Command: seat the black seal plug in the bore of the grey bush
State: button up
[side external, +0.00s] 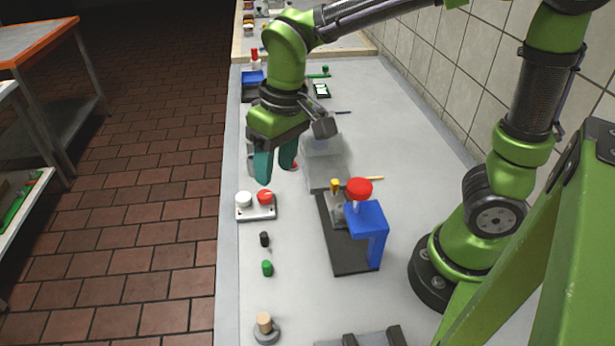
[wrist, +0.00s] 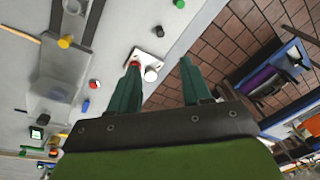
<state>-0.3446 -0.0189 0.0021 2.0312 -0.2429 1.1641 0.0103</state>
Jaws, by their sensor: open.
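The black seal plug (side external: 264,239) stands upright on the grey bench, between a white plate and a green plug. It also shows in the wrist view (wrist: 158,31), beyond my fingertips. A round grey base (side external: 267,336), which looks like the grey bush, is at the near left of the bench. A tan cylinder (side external: 264,321) stands at its middle, so I cannot see a bore. My gripper (side external: 276,174) is open and empty, above the bench and behind the white plate. In the wrist view its green fingers (wrist: 159,63) are spread apart.
A white plate (side external: 243,215) carries a white and a red cap. A green plug (side external: 267,268) stands in front of the black one. A blue press (side external: 370,220) with a red knob stands to the right. A clear bin (side external: 322,165) is behind it. The left bench edge is close.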

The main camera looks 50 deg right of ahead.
jog(key=w+a+g+h, duration=0.1)
jog(key=w+a, duration=0.1)
jog(key=w, duration=0.1)
send_over(263, 234)
jog(key=f, duration=1.1)
jog(key=shift+s+f, duration=0.2)
jog(key=shift+s, duration=0.05)
jog(key=shift+w+f, duration=0.2)
jog(key=shift+f, duration=2.7)
grip_shut()
